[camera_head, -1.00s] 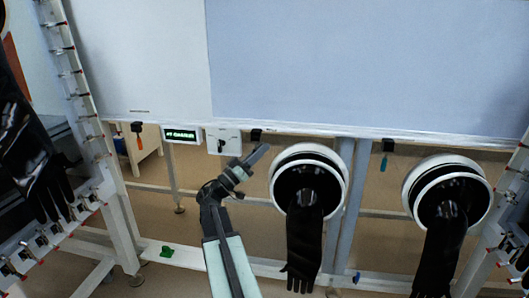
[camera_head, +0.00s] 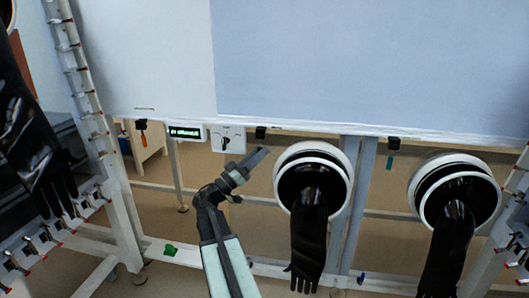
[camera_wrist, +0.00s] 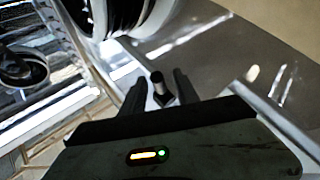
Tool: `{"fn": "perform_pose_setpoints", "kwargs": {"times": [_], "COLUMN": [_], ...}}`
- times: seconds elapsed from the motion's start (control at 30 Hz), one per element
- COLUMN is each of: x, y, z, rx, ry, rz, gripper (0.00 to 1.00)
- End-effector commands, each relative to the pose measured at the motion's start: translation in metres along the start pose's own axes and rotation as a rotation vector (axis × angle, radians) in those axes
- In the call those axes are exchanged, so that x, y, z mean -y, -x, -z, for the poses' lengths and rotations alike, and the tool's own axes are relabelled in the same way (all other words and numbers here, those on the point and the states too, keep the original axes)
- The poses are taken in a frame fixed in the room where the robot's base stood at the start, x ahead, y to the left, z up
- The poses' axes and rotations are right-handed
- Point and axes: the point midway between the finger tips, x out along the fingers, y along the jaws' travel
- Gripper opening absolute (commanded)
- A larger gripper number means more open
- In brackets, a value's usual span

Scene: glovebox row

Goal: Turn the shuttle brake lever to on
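A white plate (camera_head: 236,133) with a small dark lever (camera_head: 226,143) pointing down is mounted under the panel's lower edge, left of centre. I cannot read a label on it, so I cannot confirm it is the shuttle brake lever. My gripper (camera_head: 262,155) is right of and slightly below this plate, apart from it in the picture. In the wrist view, my gripper's two dark fingers (camera_wrist: 159,93) stand apart. A short dark cylinder shows between them, and I cannot tell whether it is touched.
A small display with green text (camera_head: 187,133) is left of the plate. An orange handle (camera_head: 143,138) and a teal handle (camera_head: 390,161) hang under the edge. Two white glove ports (camera_head: 343,160) (camera_head: 492,190) with hanging black gloves are to the right of my arm.

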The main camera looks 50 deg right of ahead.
Motion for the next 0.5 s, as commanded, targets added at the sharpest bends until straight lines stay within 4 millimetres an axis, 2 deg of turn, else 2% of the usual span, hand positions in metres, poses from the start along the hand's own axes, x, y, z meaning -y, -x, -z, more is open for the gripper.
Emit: {"fn": "perform_pose_setpoints", "kwargs": {"times": [0.03, 0.2, 0.3, 0.5], "x": [0.002, 0.002, 0.002, 0.001], "y": [0.015, 0.042, 0.049, 0.05], "z": [-0.005, -0.003, -0.001, 0.001], "rx": [-0.001, 0.0, 0.0, 0.001], "ry": [-0.002, 0.0, -0.001, 0.0], "rz": [0.002, 0.0, 0.0, -0.001], "gripper": [0.37, 0.37, 0.37, 0.37]}}
